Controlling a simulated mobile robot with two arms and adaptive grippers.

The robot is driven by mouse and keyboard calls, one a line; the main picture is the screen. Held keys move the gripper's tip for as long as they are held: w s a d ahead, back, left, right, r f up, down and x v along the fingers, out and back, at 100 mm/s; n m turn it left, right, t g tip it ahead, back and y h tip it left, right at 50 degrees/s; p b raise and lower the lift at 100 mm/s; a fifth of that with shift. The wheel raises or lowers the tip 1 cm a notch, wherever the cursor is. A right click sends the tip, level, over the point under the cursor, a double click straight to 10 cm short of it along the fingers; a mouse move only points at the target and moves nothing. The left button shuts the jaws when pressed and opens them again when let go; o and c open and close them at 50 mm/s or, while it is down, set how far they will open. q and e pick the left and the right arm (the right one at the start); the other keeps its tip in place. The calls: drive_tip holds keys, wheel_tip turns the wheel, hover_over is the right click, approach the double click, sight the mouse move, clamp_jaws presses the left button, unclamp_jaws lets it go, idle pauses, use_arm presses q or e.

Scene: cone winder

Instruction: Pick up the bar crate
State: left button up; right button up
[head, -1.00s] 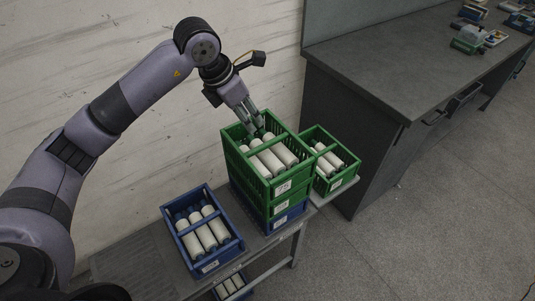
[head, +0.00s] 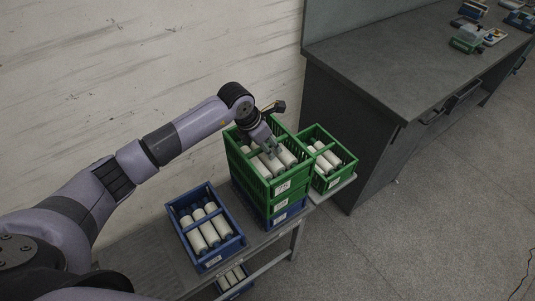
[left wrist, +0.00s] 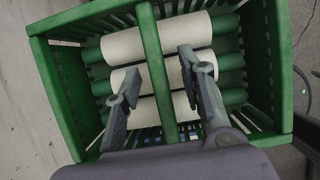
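The top green crate (head: 282,186) of a stack has a green bar across its open top and holds several white cones. It fills the left wrist view, where the bar (left wrist: 153,50) runs up the middle. My left gripper (head: 272,153) is over this crate, pointing down. In the left wrist view its two fingers (left wrist: 158,66) are apart, one on each side of the bar. Neither finger visibly touches the bar; the depth of the fingertips is hard to tell. My right gripper is not in view.
More crates sit under the green one, a blue crate (head: 239,251) with a bar and white cones stands left on the grey cart (head: 150,248), and a smaller green crate (head: 335,183) stands right. A dark workbench (head: 385,70) is at the right; a wall is behind.

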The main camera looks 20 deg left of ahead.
use_arm(q)
drive_tip(key=shift+f, duration=0.1)
drive_tip(key=shift+c, duration=0.2)
clamp_jaws()
idle(0.8)
drive_tip(key=shift+w, duration=0.15)
